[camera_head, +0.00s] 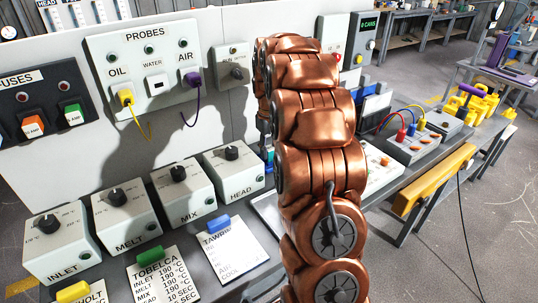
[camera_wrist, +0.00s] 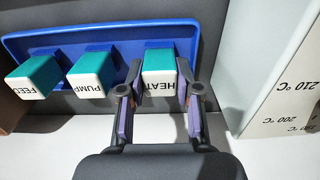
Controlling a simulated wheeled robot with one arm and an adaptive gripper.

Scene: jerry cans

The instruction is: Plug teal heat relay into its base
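In the wrist view the teal heat relay (camera_wrist: 159,82), with a white face marked HEAT, sits at the right end of a blue holder (camera_wrist: 110,34). My gripper (camera_wrist: 159,88) has one finger on each side of it. The fingers are apart, with what looks like a narrow gap beside the relay; firm contact does not show. Teal relays marked PUMP (camera_wrist: 90,75) and FEED (camera_wrist: 36,75) sit to its left. In the head view my arm hides the gripper and the heat relay. I cannot make out the relay's base.
A pale box with temperature marks (camera_wrist: 275,90) stands close to the right of my gripper in the wrist view. In the head view, the HEAD dial box (camera_head: 234,172) is left of my arm. A panel with cables (camera_head: 413,143) and a yellow rail (camera_head: 432,180) lie to its right.

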